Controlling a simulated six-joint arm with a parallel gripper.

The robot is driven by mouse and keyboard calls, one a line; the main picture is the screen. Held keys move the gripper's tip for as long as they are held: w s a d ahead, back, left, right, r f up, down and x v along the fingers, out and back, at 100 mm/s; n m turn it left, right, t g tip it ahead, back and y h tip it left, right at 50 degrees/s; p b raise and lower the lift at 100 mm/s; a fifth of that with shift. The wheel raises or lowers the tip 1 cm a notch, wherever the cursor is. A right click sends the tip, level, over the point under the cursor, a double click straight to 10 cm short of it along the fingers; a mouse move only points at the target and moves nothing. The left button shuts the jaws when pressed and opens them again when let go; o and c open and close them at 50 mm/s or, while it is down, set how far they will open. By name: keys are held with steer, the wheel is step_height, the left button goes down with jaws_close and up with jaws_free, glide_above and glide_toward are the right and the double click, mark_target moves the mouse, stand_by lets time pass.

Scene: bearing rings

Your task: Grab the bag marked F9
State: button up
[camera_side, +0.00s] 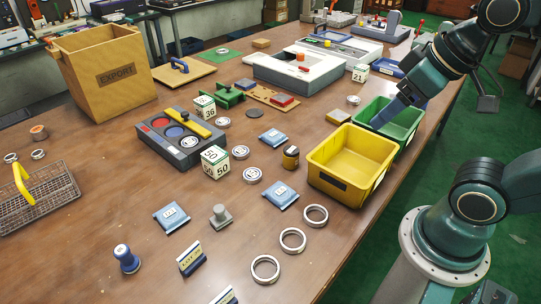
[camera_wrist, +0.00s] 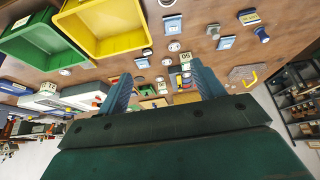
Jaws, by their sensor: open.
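Three small blue bags with pale labels lie flat on the table in the side view: one in the middle (camera_side: 272,138), one to its lower right (camera_side: 281,196) and one to the lower left (camera_side: 171,217). Their print is too small for me to tell which is F9. At least two blue bags show in the wrist view, one near the top (camera_wrist: 172,24) and one to its right (camera_wrist: 226,42). My gripper (camera_side: 382,118) is open and empty, at the green bin in the side view, away from the bags. Its two spread fingers show in the wrist view (camera_wrist: 160,70).
A yellow bin (camera_side: 350,150) stands between the green bin (camera_side: 408,117) and the bags. Metal rings (camera_side: 292,240), number cubes (camera_side: 215,161), a grey stamp (camera_side: 220,216) and an amber jar (camera_side: 290,157) stand around the bags. A tall EXPORT box (camera_side: 103,95) is at left.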

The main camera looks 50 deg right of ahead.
steer(key=shift+o, duration=0.7)
steer(key=shift+w, duration=0.1)
steer(key=w+d+r+m+g, duration=0.15)
steer(key=w+m, duration=0.35)
steer(key=w, duration=0.6)
steer(key=w+d+m+g, duration=0.1)
steer(key=w+d+m, duration=0.25)
steer(key=w, duration=0.65)
steer(key=w+d+f+m+g, duration=0.1)
steer(key=w+d+f+m, duration=0.3)
steer(key=w+f, duration=0.4)
steer(key=w+d+f+m+g, duration=0.2)
steer(key=w+d+f+m, duration=0.2)
steer(key=w+f+m, duration=0.2)
step_height(320, 180, down, 4)
steer(key=shift+w+d+f, duration=0.15)
steer(key=shift+w, duration=1.1)
